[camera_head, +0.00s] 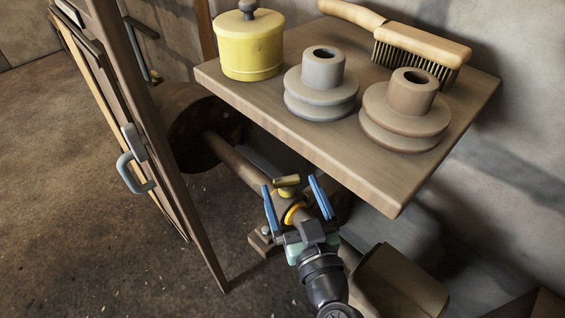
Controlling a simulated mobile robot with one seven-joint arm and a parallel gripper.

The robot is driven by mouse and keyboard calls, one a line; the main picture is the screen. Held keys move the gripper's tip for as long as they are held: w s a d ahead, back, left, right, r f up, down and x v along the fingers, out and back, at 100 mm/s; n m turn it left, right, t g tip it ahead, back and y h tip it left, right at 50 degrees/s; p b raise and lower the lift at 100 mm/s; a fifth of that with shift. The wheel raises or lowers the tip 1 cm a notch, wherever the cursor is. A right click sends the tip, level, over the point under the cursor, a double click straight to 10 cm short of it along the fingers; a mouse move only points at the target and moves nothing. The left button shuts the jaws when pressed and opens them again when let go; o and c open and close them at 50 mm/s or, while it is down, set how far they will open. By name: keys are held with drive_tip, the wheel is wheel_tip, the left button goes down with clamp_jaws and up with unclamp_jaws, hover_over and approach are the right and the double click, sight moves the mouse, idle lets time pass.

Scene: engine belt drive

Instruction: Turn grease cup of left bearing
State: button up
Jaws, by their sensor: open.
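The grease cup (287,187) is a small brass-yellow cap with a bar-like top, on a bearing (295,212) that shows a yellow ring around the shaft (238,165). My gripper (293,184) has blue fingers and is open. Its fingers stand on either side of the grease cup, apart from each other. I cannot tell whether either finger touches it. My gripper's body hides part of the bearing and its base (264,243).
A wooden shelf (300,140) overhangs the shaft close above and right, holding a yellow lidded pot (251,48), two pulleys (321,84) (405,110) and a brush (400,38). An open door or gate (165,150) with a grey handle stands left. Floor shows at lower left.

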drive_tip(key=x, duration=0.6)
drive_tip(key=shift+w+a, duration=0.1)
drive_tip(key=shift+w, duration=0.25)
drive_tip(key=c, duration=1.4)
